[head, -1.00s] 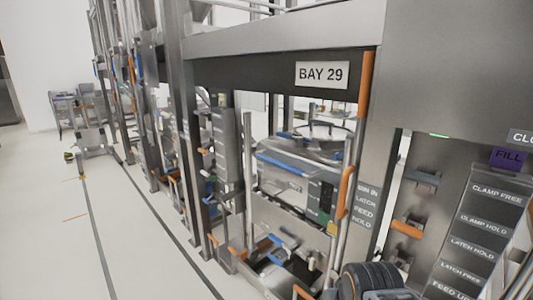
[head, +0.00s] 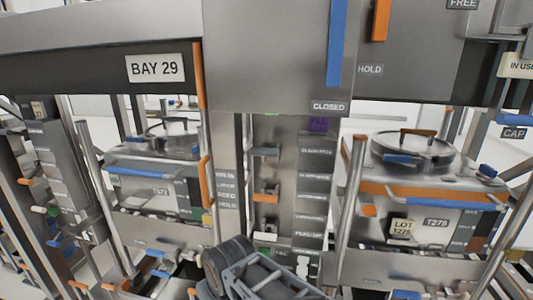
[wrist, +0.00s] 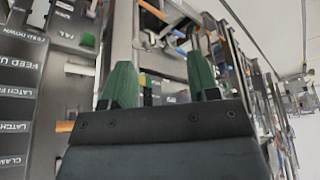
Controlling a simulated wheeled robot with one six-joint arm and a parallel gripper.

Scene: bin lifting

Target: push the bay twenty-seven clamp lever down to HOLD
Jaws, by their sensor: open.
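No sign reading bay 27 shows, so I cannot tell which lever is its clamp lever. In the head view an orange lever (head: 381,20) stands upright at the top, above a HOLD label (head: 370,70) and left of a FREE label (head: 462,4). A long blue lever (head: 337,42) hangs beside it, above a CLOSED label (head: 329,106). Lower, a panel of small labels (head: 317,175) has a grey handle (head: 266,152) and an orange handle (head: 266,198) to its left. My gripper (wrist: 160,72) shows in the wrist view, its green fingers apart, with nothing held between them.
The BAY 29 sign (head: 155,68) is at the left, above a lidded bin (head: 150,170). Another bin (head: 420,215), marked T275, stands at the right behind steel posts. A grey label panel (wrist: 15,90) is close on the left of the wrist view.

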